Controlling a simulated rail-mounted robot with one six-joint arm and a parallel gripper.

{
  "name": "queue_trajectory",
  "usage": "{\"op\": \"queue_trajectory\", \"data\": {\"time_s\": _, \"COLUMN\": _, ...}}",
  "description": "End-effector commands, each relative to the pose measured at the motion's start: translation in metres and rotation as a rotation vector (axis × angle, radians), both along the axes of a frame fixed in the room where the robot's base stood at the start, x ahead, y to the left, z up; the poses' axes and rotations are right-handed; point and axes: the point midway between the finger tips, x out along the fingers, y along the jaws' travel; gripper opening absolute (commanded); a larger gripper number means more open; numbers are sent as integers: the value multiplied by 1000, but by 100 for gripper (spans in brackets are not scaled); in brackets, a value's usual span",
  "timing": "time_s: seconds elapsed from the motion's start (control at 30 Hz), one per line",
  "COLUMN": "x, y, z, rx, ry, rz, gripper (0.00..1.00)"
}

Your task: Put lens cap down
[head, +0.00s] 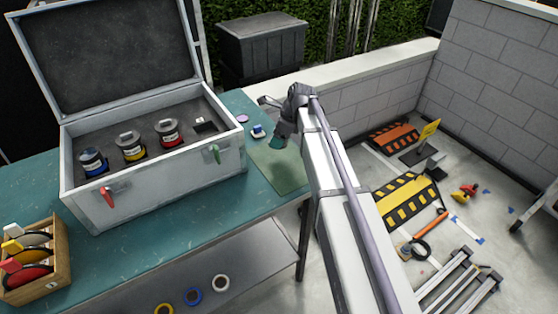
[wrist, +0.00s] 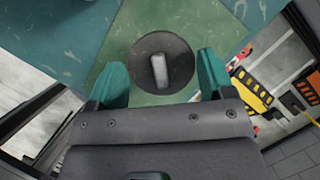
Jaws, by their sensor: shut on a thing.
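The lens cap (wrist: 146,48) is a dark round disc with a raised grey grip bar across its middle. In the head view my gripper (head: 280,137) points down over the green mat (head: 284,175) at the table's right end, and I cannot make out the cap there. The mat (wrist: 120,55) lies beneath the cap in the wrist view. I cannot tell whether the cap touches it.
An open grey case (head: 150,185) with several foam slots holds blue-, yellow- and red-banded cylinders, left of my gripper. A purple disc (head: 242,118) and a small blue-and-white item (head: 257,131) lie behind the mat. A wooden rack (head: 35,270) stands at front left.

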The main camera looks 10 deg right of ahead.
Motion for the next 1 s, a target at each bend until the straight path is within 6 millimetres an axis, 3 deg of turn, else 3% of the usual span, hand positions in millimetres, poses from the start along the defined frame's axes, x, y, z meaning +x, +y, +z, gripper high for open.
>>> {"op": "queue_trajectory", "data": {"time_s": 0.03, "x": 0, "y": 0, "z": -26, "rx": 0, "ry": 0, "rz": 0, "gripper": 53}}
{"op": "queue_trajectory", "data": {"time_s": 0.23, "x": 0, "y": 0, "z": -31, "rx": 0, "ry": 0, "rz": 0, "gripper": 53}}
{"op": "queue_trajectory", "data": {"time_s": 0.43, "x": 0, "y": 0, "z": -69, "rx": 0, "ry": 0, "rz": 0, "gripper": 53}}
{"op": "queue_trajectory", "data": {"time_s": 0.83, "x": 0, "y": 0, "z": -70, "rx": 0, "ry": 0, "rz": 0, "gripper": 53}}
{"op": "queue_trajectory", "data": {"time_s": 0.87, "x": 0, "y": 0, "z": -69, "rx": 0, "ry": 0, "rz": 0, "gripper": 78}}
{"op": "queue_trajectory", "data": {"time_s": 1.0, "x": 0, "y": 0, "z": -68, "rx": 0, "ry": 0, "rz": 0, "gripper": 91}}
